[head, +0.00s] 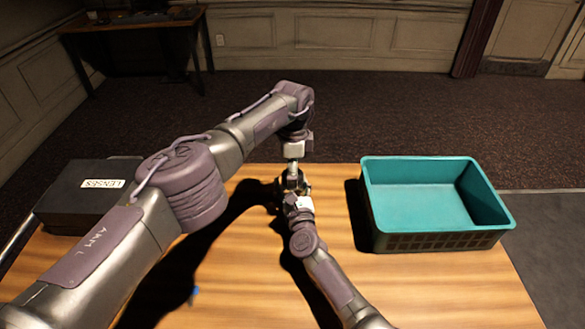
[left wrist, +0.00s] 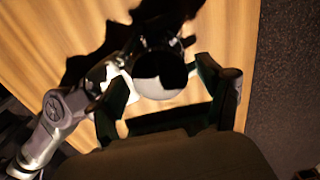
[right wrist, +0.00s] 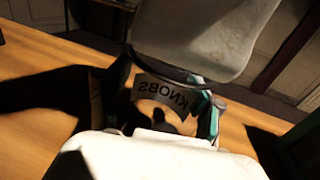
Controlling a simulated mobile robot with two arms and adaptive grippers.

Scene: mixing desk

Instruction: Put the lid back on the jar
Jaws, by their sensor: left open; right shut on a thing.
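The jar (right wrist: 152,96), with a label reading KNOBS, stands between my right gripper's fingers (right wrist: 165,108) in the right wrist view, and they are shut on it. In the left wrist view a round, pale disc (left wrist: 160,84), half in dark shadow, lies between the open fingers of my left gripper (left wrist: 164,76). It looks like the lid, but I cannot tell whether it sits fully on the jar. In the head view my left gripper (head: 293,181) is directly above my right gripper (head: 288,200), and they largely hide the jar.
A black box marked LENSES (head: 75,205) is at the left of the wooden table (head: 420,285). A teal crate (head: 430,240) stands at the right, its inside seemingly empty. A small blue thing (head: 193,294) lies near the front left. The front right is clear.

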